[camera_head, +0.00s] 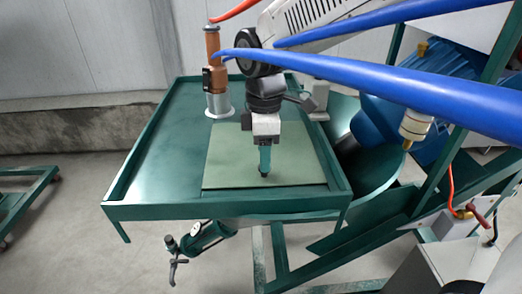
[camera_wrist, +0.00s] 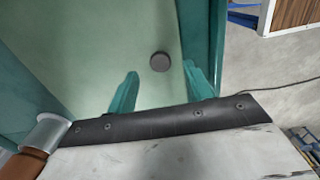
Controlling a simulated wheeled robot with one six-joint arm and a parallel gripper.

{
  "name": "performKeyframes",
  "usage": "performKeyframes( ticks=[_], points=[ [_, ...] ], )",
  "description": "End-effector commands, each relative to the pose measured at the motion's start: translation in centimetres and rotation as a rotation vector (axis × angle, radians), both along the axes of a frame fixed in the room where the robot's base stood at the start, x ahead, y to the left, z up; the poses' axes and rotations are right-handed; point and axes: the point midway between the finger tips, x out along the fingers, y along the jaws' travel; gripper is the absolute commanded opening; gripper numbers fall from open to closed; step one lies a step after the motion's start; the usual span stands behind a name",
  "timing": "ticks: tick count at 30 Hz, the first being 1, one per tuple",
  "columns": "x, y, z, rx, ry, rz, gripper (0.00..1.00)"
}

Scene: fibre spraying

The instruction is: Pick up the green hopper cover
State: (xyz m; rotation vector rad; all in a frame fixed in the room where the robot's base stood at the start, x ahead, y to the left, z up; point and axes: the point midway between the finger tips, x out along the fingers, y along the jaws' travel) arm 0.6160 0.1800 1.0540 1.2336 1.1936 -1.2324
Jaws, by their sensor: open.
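The green hopper cover (camera_head: 228,163) is a flat, pale green square panel lying in the dark green tray-like top of the frame. It fills much of the upper wrist view (camera_wrist: 105,45). A round dark knob (camera_wrist: 160,61) stands on it. My gripper (camera_head: 264,172) points down over the cover with teal fingers. In the wrist view my gripper (camera_wrist: 160,68) is open, with one fingertip on each side of the knob in the picture and gaps visible. The knob is mostly hidden behind the fingers in the head view. I cannot tell the exact height of the fingertips above the cover.
A copper-coloured spray tool (camera_head: 213,60) with a silver base stands at the tray's back, left of my arm. The green tray rim (camera_head: 225,211) surrounds the cover. Blue hoses (camera_head: 420,85) cross the upper right. A blue motor (camera_head: 385,125) and green frame bars lie right.

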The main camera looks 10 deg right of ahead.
Motion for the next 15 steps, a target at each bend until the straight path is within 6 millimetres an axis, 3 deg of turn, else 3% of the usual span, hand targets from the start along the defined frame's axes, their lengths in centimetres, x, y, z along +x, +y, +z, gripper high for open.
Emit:
performKeyframes(
  ticks=[6, 14, 15],
  points=[
    [-0.1, -0.2, -2.9, -0.001, 0.002, -0.001, 0.52],
    [-0.1, -0.2, -3.2, 0.000, 0.000, -0.002, 0.52],
    [-0.1, -0.2, -3.2, 0.000, 0.000, -0.002, 0.46]
  ],
)
